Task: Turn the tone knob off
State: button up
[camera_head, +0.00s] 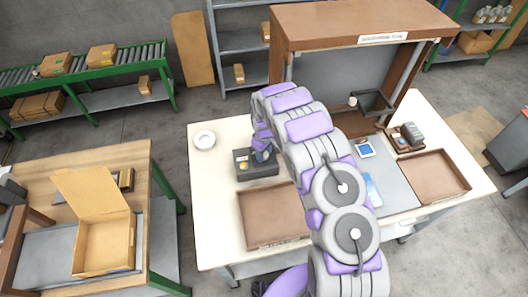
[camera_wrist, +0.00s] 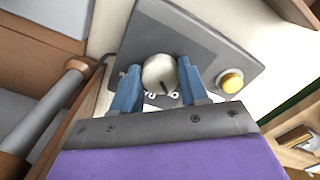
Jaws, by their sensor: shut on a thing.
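A dark control box (camera_head: 243,169) sits on the pale worktable, left of the middle. It also shows in the wrist view as a grey panel (camera_wrist: 184,32). On its face is a round silver knob (camera_wrist: 160,74) with a dark pointer mark, and a yellow round button (camera_wrist: 231,80) to its right. My gripper (camera_wrist: 160,82) has its two blue fingers on either side of the knob, shut on it. In the head view my gripper (camera_head: 262,153) is over the right part of the box, and the knob is hidden there.
A brown tray (camera_head: 250,213) is in front of the box. A white round dish (camera_head: 204,140) stands at the back left. A brown-topped cabinet (camera_head: 340,22) rises behind my arm. Another tray (camera_head: 462,181) lies on the right. The worktable left of the box is clear.

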jog(key=shift+w+r, duration=0.15)
jog(key=shift+w, duration=0.05)
jog(key=o, duration=1.1)
jog(key=shift+s+a, duration=0.1)
jog(key=shift+c, duration=0.2)
notch_tip(320, 180, up, 17)
